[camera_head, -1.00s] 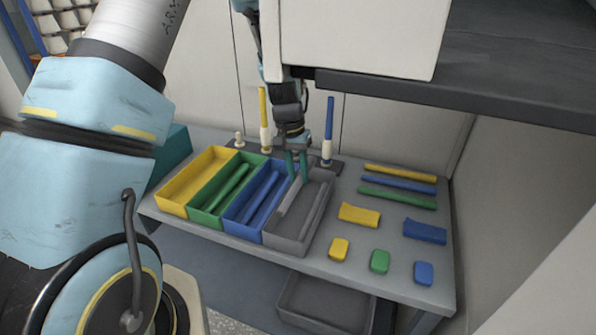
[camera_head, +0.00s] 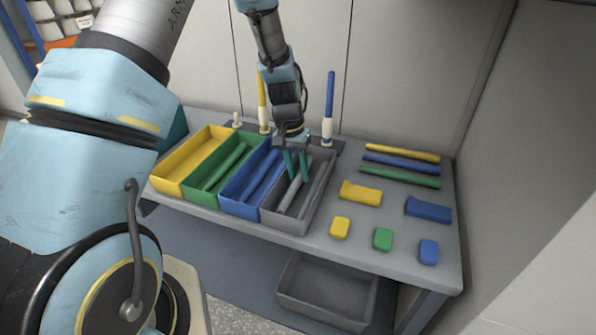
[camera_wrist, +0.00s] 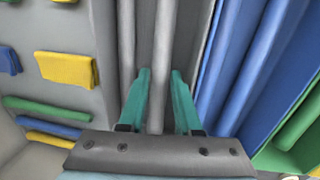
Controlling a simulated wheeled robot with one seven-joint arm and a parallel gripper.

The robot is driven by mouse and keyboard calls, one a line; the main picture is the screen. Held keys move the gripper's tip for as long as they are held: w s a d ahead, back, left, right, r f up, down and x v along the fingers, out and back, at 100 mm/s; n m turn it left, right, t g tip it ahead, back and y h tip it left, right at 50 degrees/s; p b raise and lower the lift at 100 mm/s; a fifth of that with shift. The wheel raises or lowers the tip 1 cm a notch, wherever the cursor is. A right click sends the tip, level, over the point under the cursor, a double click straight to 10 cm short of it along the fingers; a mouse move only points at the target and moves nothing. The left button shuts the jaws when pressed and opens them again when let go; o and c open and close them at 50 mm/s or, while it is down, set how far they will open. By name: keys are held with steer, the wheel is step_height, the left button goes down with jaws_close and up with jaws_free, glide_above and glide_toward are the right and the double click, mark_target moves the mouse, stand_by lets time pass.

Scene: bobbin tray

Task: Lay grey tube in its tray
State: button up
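The grey tray (camera_head: 298,228) is the rightmost of the four bins on the table. A grey tube (camera_wrist: 158,92) lies lengthwise inside it, between my gripper's fingertips. A second grey tube (camera_wrist: 127,40) lies roughly parallel beside it in the tray, on the left in the wrist view. My gripper (camera_head: 297,177) points down into the tray, its two teal fingers on either side of the first tube. In the wrist view the fingers (camera_wrist: 161,74) stand apart with narrow gaps to the tube, so they look open. The tube's underside is hidden.
Blue (camera_head: 230,206), green (camera_head: 196,194) and yellow (camera_head: 165,185) trays adjoin on the left. Yellow, blue and green tubes (camera_head: 402,167) and several small blocks lie on the right. Upright blue (camera_head: 329,95) and yellow (camera_head: 262,105) spindles stand behind. A grey bin (camera_head: 320,305) sits below.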

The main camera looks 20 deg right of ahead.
steer(key=o, duration=0.4)
steer(key=shift+o, duration=0.2)
step_height(320, 180, up, 19)
steer(key=w+a+p, duration=0.1)
steer(key=w+p, duration=0.1)
steer(key=p, duration=0.1)
steer(key=shift+a+f+p, duration=0.2)
steer(key=shift+a+p, duration=0.15)
steer(key=shift+a, duration=0.05)
stand_by(0.5)
stand_by(0.7)
steer(key=s+a+n+t, duration=0.1)
steer(key=s+a+n, duration=0.2)
steer(key=a, duration=1.1)
steer(key=s+a+n+t+y, duration=0.1)
steer(key=s+a+n, duration=0.3)
steer(key=a, duration=1.1)
steer(key=shift+s+r+t, duration=0.15)
steer(key=shift+r+t, duration=0.3)
steer(key=shift+t, duration=0.05)
